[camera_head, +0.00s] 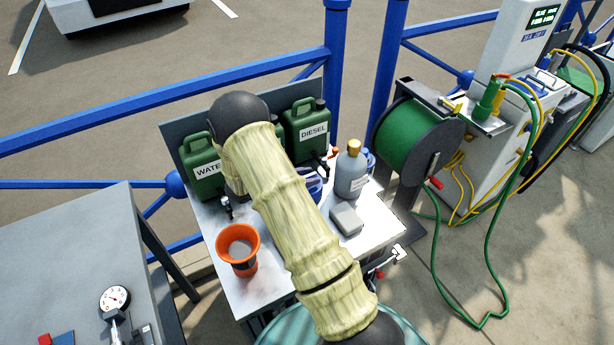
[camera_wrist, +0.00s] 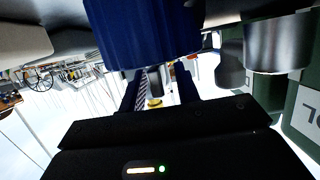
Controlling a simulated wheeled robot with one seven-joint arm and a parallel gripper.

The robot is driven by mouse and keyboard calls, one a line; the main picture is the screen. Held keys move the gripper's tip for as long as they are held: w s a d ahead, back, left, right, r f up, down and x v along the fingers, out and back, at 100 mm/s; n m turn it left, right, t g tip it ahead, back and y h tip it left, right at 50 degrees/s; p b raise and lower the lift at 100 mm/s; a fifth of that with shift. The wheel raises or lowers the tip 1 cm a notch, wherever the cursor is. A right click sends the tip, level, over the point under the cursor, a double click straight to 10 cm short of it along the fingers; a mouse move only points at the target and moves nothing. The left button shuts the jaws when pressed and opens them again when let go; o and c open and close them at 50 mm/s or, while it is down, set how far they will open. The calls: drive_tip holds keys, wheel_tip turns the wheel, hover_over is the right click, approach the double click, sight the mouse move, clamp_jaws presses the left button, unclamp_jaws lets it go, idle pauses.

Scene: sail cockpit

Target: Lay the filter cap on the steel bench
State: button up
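A blue cylinder (camera_wrist: 145,30) fills the top middle of the wrist view, which looks upside down, and covers the ends of my gripper's fingers (camera_wrist: 158,92). The fingers stand apart, with background showing between them. I cannot tell whether they touch the cylinder or whether it is the filter cap. In the head view my arm hides my gripper and much of the bench; a bit of blue (camera_head: 316,186) shows beside the arm. The pale metal-topped bench (camera_head: 262,294) stands below and behind my arm.
On the bench are green WATER (camera_head: 203,160) and DIESEL (camera_head: 306,130) cans, an orange cup (camera_head: 238,245), a grey bottle (camera_head: 351,175) and a small grey box (camera_head: 346,219). A green hose reel (camera_head: 410,135) stands right. Another grey table (camera_head: 65,245) is left.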

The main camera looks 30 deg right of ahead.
drive_tip(key=shift+r, duration=0.15)
drive_tip(key=b+v, duration=0.1)
drive_tip(key=v, duration=1.1)
drive_tip(key=shift+w, duration=0.15)
